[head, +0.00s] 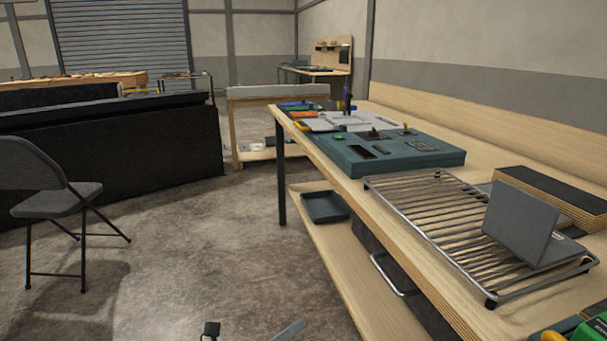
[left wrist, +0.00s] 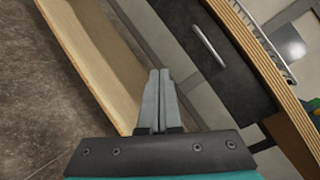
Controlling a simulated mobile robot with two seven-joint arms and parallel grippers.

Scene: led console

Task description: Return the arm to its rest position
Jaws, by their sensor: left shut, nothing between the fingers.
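My left gripper (left wrist: 159,72) is shut and empty in the left wrist view, its two grey fingers side by side. It points toward the bench's lower shelf and a dark drawer front (left wrist: 205,60) with a metal handle, touching neither as far as I can tell. In the head view only a grey tip of my left gripper (head: 290,331) shows at the bottom edge, over the floor and left of the bench. My right gripper is in neither view.
The wooden bench (head: 345,195) runs along the right. It bears a teal console (head: 385,158), a metal rack (head: 440,215) with a dark laptop-like object (head: 520,228), and small parts. A folding chair (head: 55,205) stands left. The concrete floor (head: 190,260) between is clear.

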